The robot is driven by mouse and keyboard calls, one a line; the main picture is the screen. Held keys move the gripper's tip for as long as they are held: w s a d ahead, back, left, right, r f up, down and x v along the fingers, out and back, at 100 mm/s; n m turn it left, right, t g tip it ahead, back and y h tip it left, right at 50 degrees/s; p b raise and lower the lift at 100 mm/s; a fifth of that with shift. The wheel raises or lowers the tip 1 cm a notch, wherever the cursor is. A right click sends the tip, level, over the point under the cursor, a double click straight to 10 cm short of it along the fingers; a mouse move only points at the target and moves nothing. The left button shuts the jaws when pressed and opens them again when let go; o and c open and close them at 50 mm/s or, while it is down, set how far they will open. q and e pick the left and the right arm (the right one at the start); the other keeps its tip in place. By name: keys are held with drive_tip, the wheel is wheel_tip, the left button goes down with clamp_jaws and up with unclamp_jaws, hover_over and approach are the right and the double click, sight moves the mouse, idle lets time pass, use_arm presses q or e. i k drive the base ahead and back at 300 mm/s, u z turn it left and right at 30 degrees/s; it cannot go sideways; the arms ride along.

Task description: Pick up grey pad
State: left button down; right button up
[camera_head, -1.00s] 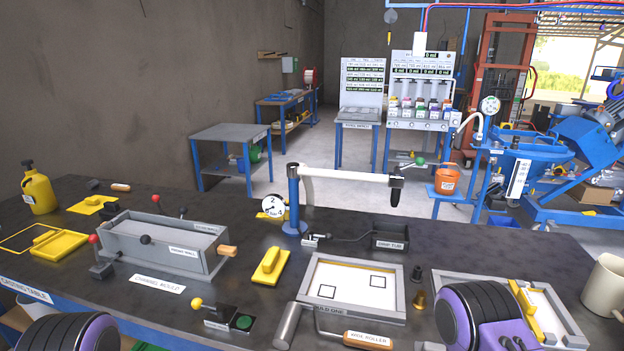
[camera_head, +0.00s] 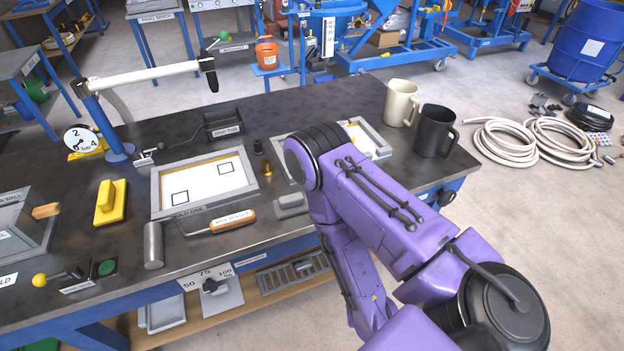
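A small grey block with a raised top, which looks like the grey pad (camera_head: 291,205), lies on the dark table near its front edge. It is right of the wax roller's wooden handle and just left of my purple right arm. My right arm crosses the middle of the view and bends down in front of the table edge. Its gripper does not show. My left arm and gripper are out of view.
A second frame (camera_head: 382,148) is partly behind my arm. Cream (camera_head: 402,103) and black (camera_head: 433,131) mugs stand at the right. A yellow float (camera_head: 110,202) lies left.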

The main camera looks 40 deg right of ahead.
sight(294, 204)
drive_tip(key=z, duration=1)
